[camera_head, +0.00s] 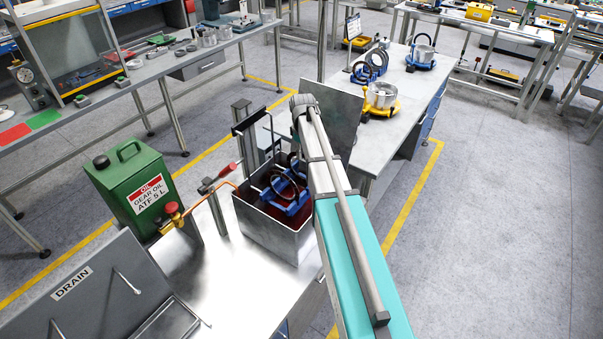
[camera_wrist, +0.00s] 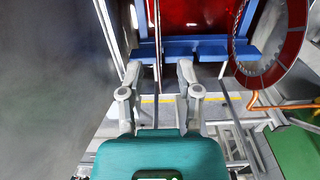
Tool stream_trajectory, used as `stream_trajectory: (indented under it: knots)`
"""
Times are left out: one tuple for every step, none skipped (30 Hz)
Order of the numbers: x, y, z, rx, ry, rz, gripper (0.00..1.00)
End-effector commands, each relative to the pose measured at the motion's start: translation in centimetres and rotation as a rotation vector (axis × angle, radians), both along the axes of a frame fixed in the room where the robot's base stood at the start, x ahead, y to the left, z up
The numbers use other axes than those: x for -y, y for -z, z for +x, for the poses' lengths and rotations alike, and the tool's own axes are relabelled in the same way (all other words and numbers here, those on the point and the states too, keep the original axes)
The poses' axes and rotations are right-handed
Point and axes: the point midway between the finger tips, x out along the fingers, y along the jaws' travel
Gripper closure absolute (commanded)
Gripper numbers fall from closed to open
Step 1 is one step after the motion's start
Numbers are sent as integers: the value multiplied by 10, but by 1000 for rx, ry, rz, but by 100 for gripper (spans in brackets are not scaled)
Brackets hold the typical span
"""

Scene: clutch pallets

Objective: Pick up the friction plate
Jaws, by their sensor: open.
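In the wrist view my gripper (camera_wrist: 158,68) is open, with its two fingers apart and nothing seen clamped between them. A blue rack (camera_wrist: 205,50) lies just beyond the fingertips. A thin upright edge (camera_wrist: 156,25) shows ahead of the gap between the fingers; I cannot tell whether it is a plate seen edge-on. A large ring-shaped friction plate (camera_wrist: 266,75), dark-rimmed with a reddish face, is at the right, apart from the fingers. In the head view dark rings stand in the blue rack (camera_head: 291,208) inside a metal tank (camera_head: 262,228); my arm hides my gripper.
Red liquid (camera_wrist: 200,14) lies in the tank. A bench with a yellow-based pot (camera_head: 381,98) is farther back.

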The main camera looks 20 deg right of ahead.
Motion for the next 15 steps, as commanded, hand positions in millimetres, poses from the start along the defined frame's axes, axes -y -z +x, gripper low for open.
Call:
stream_trajectory:
  knots:
    - [0, 8, 0, 0, 0, 0, 56]
    - [0, 10, 0, 0, 0, 0, 56]
    - [0, 12, 0, 0, 0, 0, 56]
    - [0, 14, 0, 0, 0, 0, 56]
    - [0, 15, 0, 0, 0, 0, 56]
    - [0, 17, 0, 0, 0, 0, 56]
    - [0, 17, 0, 0, 0, 0, 56]
    - [0, 18, 0, 0, 0, 0, 56]
    - [0, 19, 0, 0, 0, 0, 56]
    - [0, 19, 0, 0, 0, 0, 56]
    - [0, 19, 0, 0, 0, 0, 56]
    - [0, 19, 0, 0, 0, 0, 56]
    - [0, 19, 0, 0, 0, 0, 56]
    - [0, 19, 0, 0, 0, 0, 56]
    - [0, 19, 0, 0, 0, 0, 56]
